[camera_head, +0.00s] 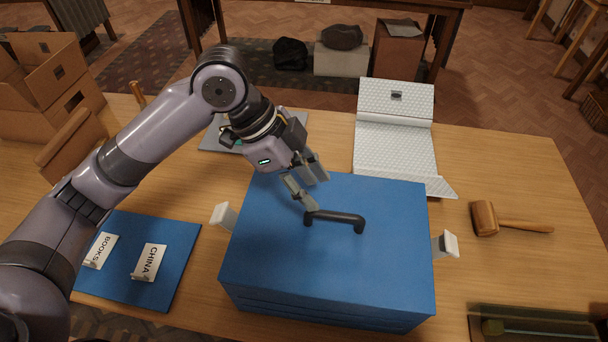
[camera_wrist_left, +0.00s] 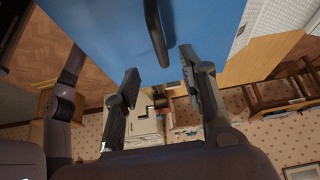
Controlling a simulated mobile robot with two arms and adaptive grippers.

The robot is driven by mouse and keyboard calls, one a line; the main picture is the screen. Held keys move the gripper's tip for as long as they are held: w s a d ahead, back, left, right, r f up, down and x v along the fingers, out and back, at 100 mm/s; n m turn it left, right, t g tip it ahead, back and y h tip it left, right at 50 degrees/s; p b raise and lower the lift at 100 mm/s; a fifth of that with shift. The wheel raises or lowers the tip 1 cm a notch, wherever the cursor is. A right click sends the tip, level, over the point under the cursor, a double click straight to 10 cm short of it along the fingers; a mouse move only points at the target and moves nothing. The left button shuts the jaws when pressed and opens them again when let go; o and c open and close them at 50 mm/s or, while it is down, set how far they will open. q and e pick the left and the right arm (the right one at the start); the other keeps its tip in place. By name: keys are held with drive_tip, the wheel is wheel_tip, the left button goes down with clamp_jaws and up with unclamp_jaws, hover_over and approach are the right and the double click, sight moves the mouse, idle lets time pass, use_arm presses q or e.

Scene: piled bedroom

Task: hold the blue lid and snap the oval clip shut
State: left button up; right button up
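A large blue box with a flat blue lid (camera_head: 380,205) stands on the wooden table; the lid also shows in the left wrist view (camera_wrist_left: 100,30). A black bar handle (camera_head: 335,216) is on the lid. White clips stick out at the box's left side (camera_head: 223,216) and right side (camera_head: 445,244); I cannot tell which is oval or whether either is fastened. My left gripper (camera_head: 314,192) is just above the lid, behind the handle's left end. In the left wrist view its fingers (camera_wrist_left: 162,85) are apart with nothing between them. My right gripper is out of view.
A blue board (camera_head: 180,275) with "BOOKS" and "CHINA" tags lies left. A wooden mallet (camera_head: 484,218) lies right. White quilted sheeting (camera_head: 395,145) lies behind the box. Cardboard boxes (camera_head: 50,115) stand at the back left. A dark tray (camera_head: 535,325) is at the front right.

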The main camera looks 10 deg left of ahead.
sight(333, 213)
use_arm(q)
drive_tip(key=x, duration=1)
drive_tip(key=shift+c, duration=0.4)
clamp_jaws()
drive_tip(key=c, duration=0.8)
unclamp_jaws()
drive_tip(key=shift+r, duration=0.1)
clamp_jaws()
